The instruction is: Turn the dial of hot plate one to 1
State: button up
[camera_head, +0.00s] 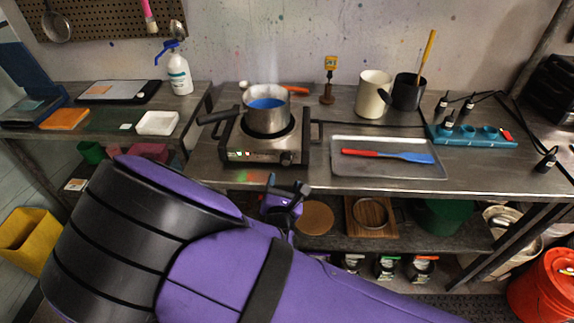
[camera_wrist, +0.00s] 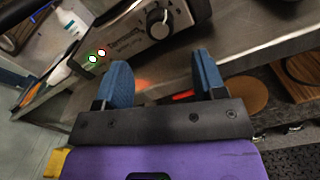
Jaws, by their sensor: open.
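The hot plate (camera_head: 238,150) stands on the steel bench with its front panel facing me. Its dial (camera_head: 286,158) is at the right of that panel, a black knob with a light mark. In the wrist view the dial (camera_wrist: 158,22) shows at the top, beyond and above my fingertips. A steel pot (camera_head: 267,120) with blue liquid sits on the plate, steaming. My gripper (camera_head: 288,190) is below the bench's front edge, under the dial. In the wrist view my gripper (camera_wrist: 164,72) has its two blue fingers apart with nothing between them. The dial's setting is too small to read.
A tray (camera_head: 400,172) with a red and blue spatula lies right of the hot plate. The pot's black handle (camera_head: 217,116) sticks out left. The bench's front edge (camera_head: 350,188) is close above my gripper. A lower shelf (camera_head: 335,240) holds boards and jars.

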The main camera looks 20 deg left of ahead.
aim_at(285, 163)
jog(key=x, duration=0.7)
jog(key=shift+w+a, duration=0.1)
jog(key=shift+w, duration=0.25)
jog(key=c, duration=0.9)
